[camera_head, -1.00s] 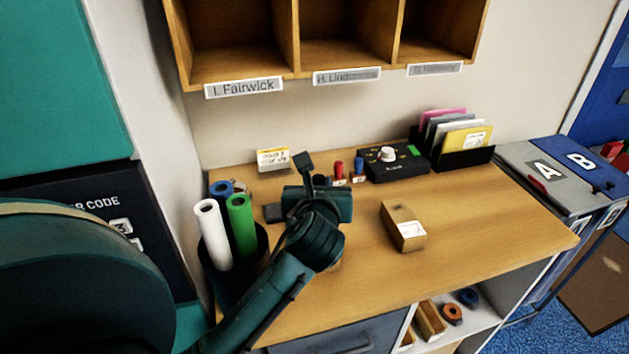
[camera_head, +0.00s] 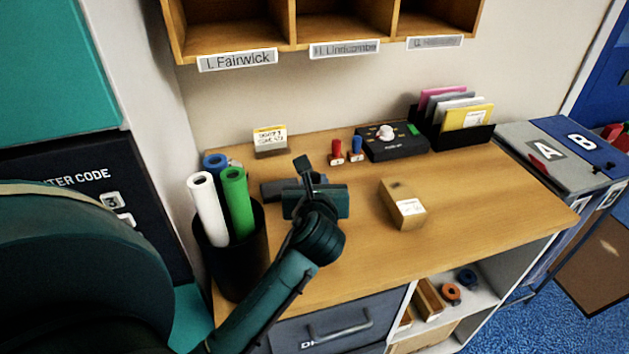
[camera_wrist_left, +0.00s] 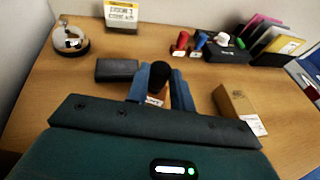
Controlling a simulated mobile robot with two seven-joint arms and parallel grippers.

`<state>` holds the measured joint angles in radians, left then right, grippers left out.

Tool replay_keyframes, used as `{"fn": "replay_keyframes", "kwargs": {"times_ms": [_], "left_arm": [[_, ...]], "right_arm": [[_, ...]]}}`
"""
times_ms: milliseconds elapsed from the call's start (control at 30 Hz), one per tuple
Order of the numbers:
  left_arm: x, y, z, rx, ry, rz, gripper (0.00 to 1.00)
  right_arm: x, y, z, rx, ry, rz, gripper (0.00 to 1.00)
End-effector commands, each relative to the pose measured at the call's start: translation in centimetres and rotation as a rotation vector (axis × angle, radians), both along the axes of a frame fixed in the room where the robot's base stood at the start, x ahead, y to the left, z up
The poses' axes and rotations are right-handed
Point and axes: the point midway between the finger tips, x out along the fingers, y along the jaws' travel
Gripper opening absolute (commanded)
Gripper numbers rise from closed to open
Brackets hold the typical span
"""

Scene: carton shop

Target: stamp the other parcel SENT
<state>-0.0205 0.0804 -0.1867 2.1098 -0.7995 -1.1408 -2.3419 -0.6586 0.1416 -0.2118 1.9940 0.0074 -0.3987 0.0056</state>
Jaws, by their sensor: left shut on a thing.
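My left gripper (camera_head: 313,176) is above the desk, left of the parcel. In the left wrist view its fingers (camera_wrist_left: 161,80) are shut on a black-handled stamp (camera_wrist_left: 161,73), with a small pale and red label low on it. I cannot read its word. The brown parcel (camera_head: 402,206) lies on the desk with a white label on its near end; it also shows in the wrist view (camera_wrist_left: 238,105). A dark flat pad (camera_wrist_left: 115,70) lies left of the held stamp. A red stamp (camera_head: 337,152) and a blue stamp (camera_head: 356,150) stand behind. My right gripper is out of view.
A black pot (camera_head: 233,262) of paper rolls stands at the desk's left. A bell (camera_wrist_left: 71,38) and a small card sign (camera_head: 270,141) are at the back left. A black dial box (camera_head: 393,144) and an envelope rack (camera_head: 452,125) stand at the back. The front right desk is clear.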

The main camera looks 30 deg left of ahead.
Motion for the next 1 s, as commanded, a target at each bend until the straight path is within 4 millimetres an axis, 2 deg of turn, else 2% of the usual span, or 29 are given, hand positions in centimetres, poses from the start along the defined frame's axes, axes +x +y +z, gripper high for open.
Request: {"fn": "replay_keyframes", "kwargs": {"times_ms": [1000], "left_arm": [[-0.01, 0.0, -0.42, 0.001, 0.0, 0.0, 0.09]], "right_arm": [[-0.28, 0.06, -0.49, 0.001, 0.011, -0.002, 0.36]]}}
